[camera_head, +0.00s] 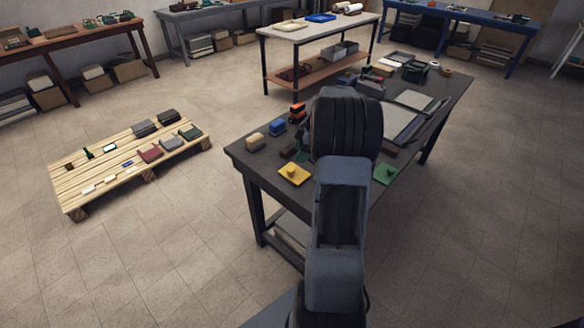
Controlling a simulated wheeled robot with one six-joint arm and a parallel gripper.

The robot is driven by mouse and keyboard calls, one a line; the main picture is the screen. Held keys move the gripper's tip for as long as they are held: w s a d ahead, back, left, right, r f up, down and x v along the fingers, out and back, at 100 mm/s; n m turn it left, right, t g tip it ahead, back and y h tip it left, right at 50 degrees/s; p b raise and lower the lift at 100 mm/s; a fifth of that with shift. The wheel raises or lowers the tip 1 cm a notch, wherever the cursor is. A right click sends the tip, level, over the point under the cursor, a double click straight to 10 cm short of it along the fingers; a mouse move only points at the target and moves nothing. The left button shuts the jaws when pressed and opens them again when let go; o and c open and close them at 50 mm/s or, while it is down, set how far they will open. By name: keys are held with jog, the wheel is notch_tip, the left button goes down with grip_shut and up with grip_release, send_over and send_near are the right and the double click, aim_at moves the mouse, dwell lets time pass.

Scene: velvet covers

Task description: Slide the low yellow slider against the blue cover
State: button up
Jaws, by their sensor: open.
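The low yellow slider (293,174), a flat yellow plate with a small knob on top, lies near the front edge of the dark table. A small blue piece (277,127), which looks like the blue cover, stands farther back on the table's left side. The two are clearly apart. My arm rises through the middle of the picture and covers part of the table. My gripper is hidden behind it and cannot be seen.
An orange item (297,112) is behind the blue piece. A flat green piece (385,175) lies right of my arm. A pallet (75,193) with small items lies on the floor at left.

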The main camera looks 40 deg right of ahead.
aim_at(291, 169)
jog(key=x, duration=0.8)
jog(key=shift+c, duration=0.5)
grip_shut()
